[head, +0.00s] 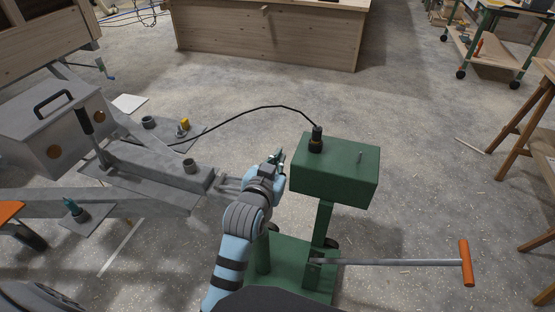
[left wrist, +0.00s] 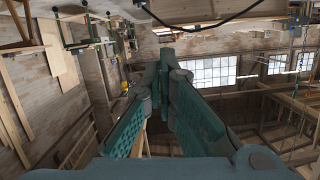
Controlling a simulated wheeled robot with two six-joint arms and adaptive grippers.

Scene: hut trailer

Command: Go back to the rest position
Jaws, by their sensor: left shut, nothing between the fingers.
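My left gripper (head: 277,160) is shut and empty. It stands just left of the green box (head: 335,178) on its green stand; whether it touches the box I cannot tell. In the left wrist view its two green-padded fingers (left wrist: 167,62) meet at the tips, with nothing between them. A black plug (head: 316,140) stands upright on top of the green box, and its black cable (head: 262,108) arches left to the grey trailer drawbar (head: 160,168). My right gripper is not in view.
A bar with an orange handle (head: 466,262) sticks out right from the stand. The trailer with a grey box (head: 55,125) fills the left side. A wooden counter (head: 270,35) stands behind, and a wheeled cart (head: 490,55) is at the back right. Concrete floor between is mostly clear.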

